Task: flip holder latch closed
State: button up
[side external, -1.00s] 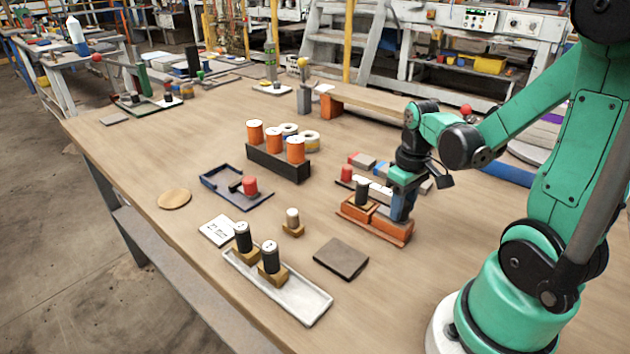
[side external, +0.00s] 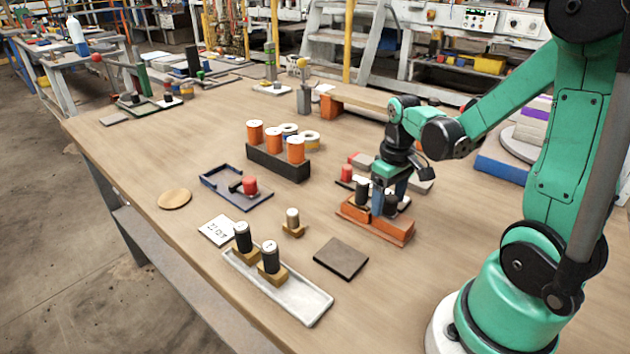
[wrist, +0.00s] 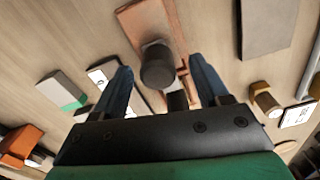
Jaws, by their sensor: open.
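An orange-brown holder block (side external: 392,229) lies on the bench, with an upright black cylinder (side external: 362,193) at its left part. The wrist view shows the holder base (wrist: 148,22) and a dark round-topped cylinder (wrist: 157,66) between my finger tips. My gripper (side external: 386,204) is open, pointing down at the holder just right of the black cylinder. In the wrist view its blue fingers (wrist: 160,75) stand apart on both sides of the dark cylinder. I cannot make out a latch; my fingers hide part of the holder. I cannot tell whether a finger touches anything.
A red knob (side external: 346,173) and small blocks are behind the holder. A dark flat plate (side external: 341,258) lies in front. A white tray (side external: 312,304) bears two black cylinders. A blue frame with a red knob (side external: 250,185) and a rack of orange spools (side external: 278,160) are left.

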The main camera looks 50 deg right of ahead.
aim_at(389, 196)
jog(key=shift+r, duration=2.75)
jog(key=w+a+r+n+t, duration=0.1)
jog(key=a+t, duration=0.2)
jog(key=a, duration=0.3)
jog(key=w+a+r+n+t, duration=0.1)
jog(key=w+a+r+t, duration=0.1)
jog(key=a+t, duration=0.2)
jog(key=a, duration=0.3)
jog(key=shift+a+r, duration=0.25)
jog(key=shift+w, duration=0.1)
